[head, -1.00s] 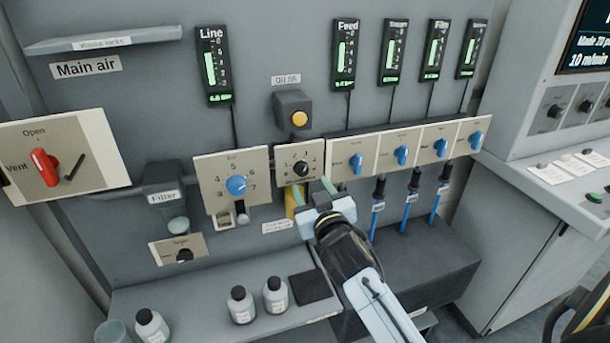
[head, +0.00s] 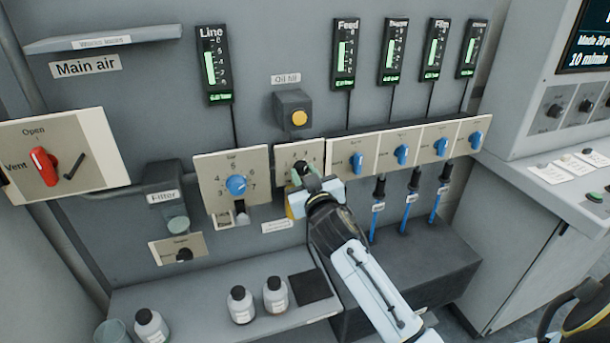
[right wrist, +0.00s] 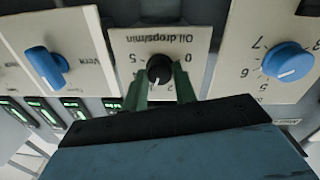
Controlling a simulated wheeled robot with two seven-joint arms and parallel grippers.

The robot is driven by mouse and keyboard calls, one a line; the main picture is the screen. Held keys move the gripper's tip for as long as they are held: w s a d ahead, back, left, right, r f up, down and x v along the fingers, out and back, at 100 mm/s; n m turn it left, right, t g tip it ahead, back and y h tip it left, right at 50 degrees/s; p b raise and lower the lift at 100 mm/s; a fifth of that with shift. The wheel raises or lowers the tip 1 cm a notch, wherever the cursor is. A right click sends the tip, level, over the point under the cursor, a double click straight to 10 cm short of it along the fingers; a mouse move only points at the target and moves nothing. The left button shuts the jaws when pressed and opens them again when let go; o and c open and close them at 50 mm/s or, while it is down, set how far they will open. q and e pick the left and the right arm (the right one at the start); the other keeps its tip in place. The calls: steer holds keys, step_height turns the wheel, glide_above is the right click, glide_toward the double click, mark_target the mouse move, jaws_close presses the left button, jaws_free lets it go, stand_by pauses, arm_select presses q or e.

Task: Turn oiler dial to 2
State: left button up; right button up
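The oiler dial is a small black knob (head: 300,168) on a beige plate (head: 285,152) below the yellow-buttoned oil fill box. In the right wrist view the picture is upside down; the plate reads "Oil drops/min" and the black knob (right wrist: 159,68) sits at its middle. My right gripper (head: 305,176) is at the plate and partly hides the dial in the head view. In the right wrist view its two green fingers (right wrist: 161,86) stand one on each side of the knob, apart, with slim gaps showing. The dial's exact setting is hard to read. My left gripper is not in view.
A blue regulator knob (head: 236,185) is close on the left, and a row of plates with blue knobs (head: 357,162) is on the right. Oil fill box (head: 293,108) is above. Bottles (head: 241,305) stand on the shelf below. A red valve handle (head: 44,167) is far left.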

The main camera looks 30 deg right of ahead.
steer(key=shift+c, duration=0.8)
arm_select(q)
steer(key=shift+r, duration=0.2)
arm_select(e)
steer(key=shift+n, duration=0.3)
steer(key=shift+n+p, duration=0.5)
steer(key=shift+n, duration=0.1)
steer(key=shift+n+p, duration=0.5)
steer(key=shift+n, duration=1.6)
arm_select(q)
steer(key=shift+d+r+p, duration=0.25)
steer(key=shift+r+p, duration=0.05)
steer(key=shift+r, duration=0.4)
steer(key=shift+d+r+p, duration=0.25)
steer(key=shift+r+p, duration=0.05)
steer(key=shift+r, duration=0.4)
arm_select(e)
steer(key=shift+n, duration=1.4)
